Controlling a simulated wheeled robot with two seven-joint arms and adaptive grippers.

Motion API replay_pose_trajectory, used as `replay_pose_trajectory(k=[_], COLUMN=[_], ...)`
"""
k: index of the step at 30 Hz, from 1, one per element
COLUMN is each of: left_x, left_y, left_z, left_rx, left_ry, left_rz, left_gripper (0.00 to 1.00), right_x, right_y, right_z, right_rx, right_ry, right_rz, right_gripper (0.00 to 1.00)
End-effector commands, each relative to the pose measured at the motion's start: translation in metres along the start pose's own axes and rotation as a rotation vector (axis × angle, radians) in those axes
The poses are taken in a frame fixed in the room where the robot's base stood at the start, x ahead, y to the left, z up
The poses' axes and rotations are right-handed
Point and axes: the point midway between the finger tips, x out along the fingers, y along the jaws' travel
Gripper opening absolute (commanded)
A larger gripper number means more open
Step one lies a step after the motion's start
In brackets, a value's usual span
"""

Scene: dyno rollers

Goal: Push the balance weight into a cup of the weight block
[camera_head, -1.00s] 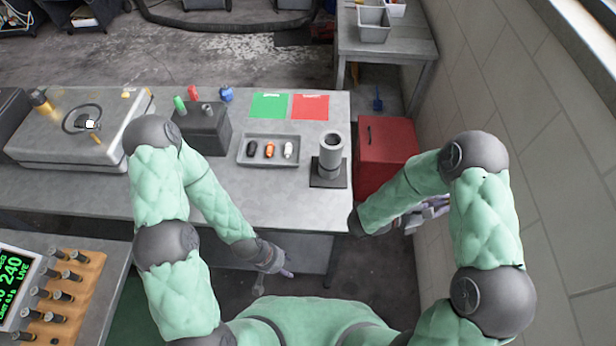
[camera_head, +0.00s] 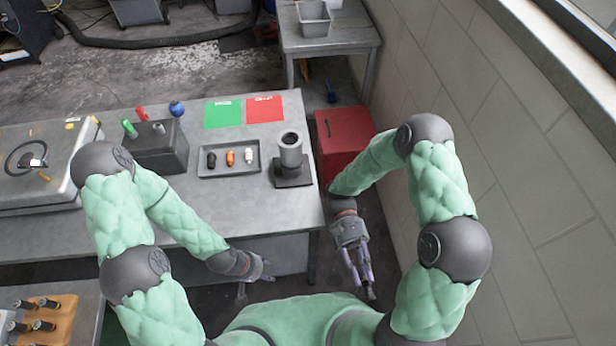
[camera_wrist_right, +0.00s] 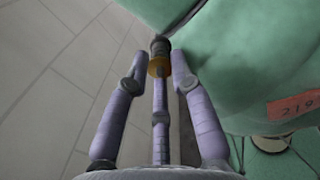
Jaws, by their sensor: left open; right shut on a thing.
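The wooden weight block (camera_head: 62,326) is cut off at the lower left of the head view, with several dark pegs standing in it. Its cups cannot be made out. My right gripper (camera_head: 366,288) hangs at the lower right of the head view, far from the block. In the right wrist view its fingers are shut on a small cylinder (camera_wrist_right: 160,58), dark grey with a brass-coloured band, seemingly the balance weight. It sits at the fingertips. My left gripper (camera_head: 264,272) is open and empty in front of the bench.
The grey bench (camera_head: 225,215) carries a tray (camera_head: 229,173) of small bottles, a grey cylinder on a stand (camera_head: 291,155) and a dark box (camera_head: 160,150). A red cabinet (camera_head: 343,135) and a block wall (camera_head: 525,170) lie right.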

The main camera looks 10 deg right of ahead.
Motion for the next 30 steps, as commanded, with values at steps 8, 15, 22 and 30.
replay_pose_trajectory(k=[8, 15, 22, 30], left_x=[-0.001, -0.002, -0.002, -0.003], left_y=[0.0, 0.001, 0.001, 0.001], left_z=[0.0, 0.0, 0.0, 0.0], left_rx=[0.0, 0.0, 0.0, 0.0], left_ry=[0.0, 0.0, 0.0, 0.0], left_rz=[0.0, 0.0, 0.0, 0.0], left_gripper=[0.48, 0.48, 0.48, 0.48], right_x=[-0.036, -0.106, -0.188, -0.237], right_y=[-0.092, -0.153, -0.178, -0.178], right_z=[0.025, 0.055, 0.084, 0.098], right_rx=[0.003, 0.003, 0.003, 0.002], right_ry=[0.004, 0.002, -0.004, -0.01], right_rz=[-0.527, -0.973, -1.341, -1.539], right_gripper=[0.0, 0.0, 0.0, 0.0])
